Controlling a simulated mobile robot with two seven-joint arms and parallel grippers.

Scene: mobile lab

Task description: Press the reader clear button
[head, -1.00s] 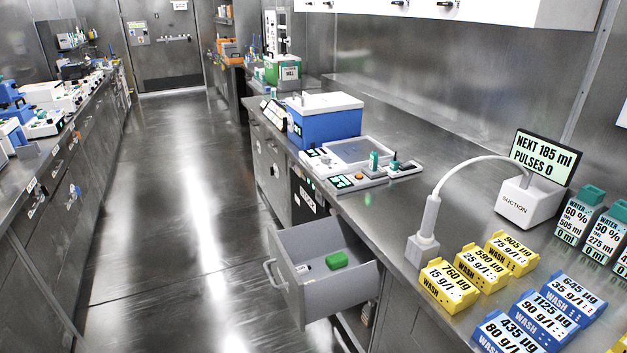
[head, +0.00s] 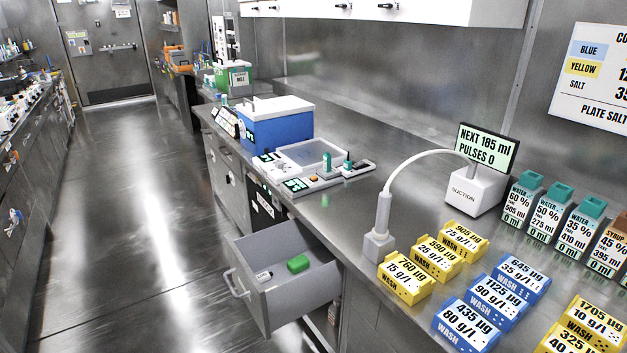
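A low white device (head: 330,180) with small dark displays with green digits (head: 296,185) sits on the bench beside a blue box with a white lid. It looks like the reader, but I cannot read a label on it. A small orange button (head: 315,180) shows on its front part. Small teal-capped items (head: 327,161) stand on or beside it. Any "clear" lettering is too small to read. Neither of my grippers is in view.
An open grey drawer (head: 285,300) juts into the aisle below the bench, holding a green block (head: 298,263). A suction unit (head: 474,190) with a curved tube stands right of the device. Yellow and blue wash blocks (head: 480,322) fill the near bench. The aisle floor (head: 140,230) is clear.

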